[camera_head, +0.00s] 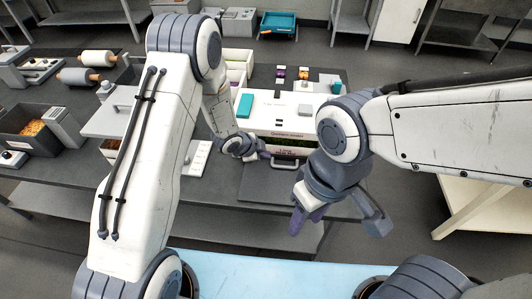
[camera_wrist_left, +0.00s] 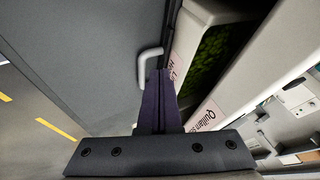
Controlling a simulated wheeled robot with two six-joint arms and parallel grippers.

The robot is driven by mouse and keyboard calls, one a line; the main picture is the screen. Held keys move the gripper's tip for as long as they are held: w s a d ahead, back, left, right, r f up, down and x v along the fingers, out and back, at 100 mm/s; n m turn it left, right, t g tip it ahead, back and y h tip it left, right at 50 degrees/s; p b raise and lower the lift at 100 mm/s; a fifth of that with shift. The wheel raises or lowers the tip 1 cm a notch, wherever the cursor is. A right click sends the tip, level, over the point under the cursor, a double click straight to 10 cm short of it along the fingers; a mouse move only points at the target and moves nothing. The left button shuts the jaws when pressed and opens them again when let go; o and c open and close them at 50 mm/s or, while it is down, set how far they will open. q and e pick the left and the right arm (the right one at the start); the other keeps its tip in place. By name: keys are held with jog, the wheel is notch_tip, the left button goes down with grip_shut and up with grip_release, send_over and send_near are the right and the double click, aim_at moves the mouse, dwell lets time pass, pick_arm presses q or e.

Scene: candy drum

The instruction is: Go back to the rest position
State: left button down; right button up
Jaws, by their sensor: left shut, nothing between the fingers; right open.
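My left gripper (camera_head: 264,155) reaches out over the dark worktop, close to the front of a white machine. In the left wrist view its two purple fingers (camera_wrist_left: 159,75) are shut together with nothing between them. A light handle (camera_wrist_left: 147,58) shows just beyond the fingertips; I cannot tell whether they touch. My right gripper (camera_head: 338,222) hangs in front of the worktop's front edge, its two fingers wide apart and empty. Both arms are stretched forward from my base.
The white machine (camera_head: 262,118) carries lettering and a green-filled window (camera_wrist_left: 207,55). A dark flat panel (camera_head: 270,185) with the handle (camera_head: 284,163) lies before it. Bins, a scale and rollers (camera_head: 90,58) stand left. A wooden-framed table (camera_head: 480,210) stands right.

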pick_arm(q)
jog(key=shift+p+v, duration=0.75)
jog(key=shift+v, duration=1.3)
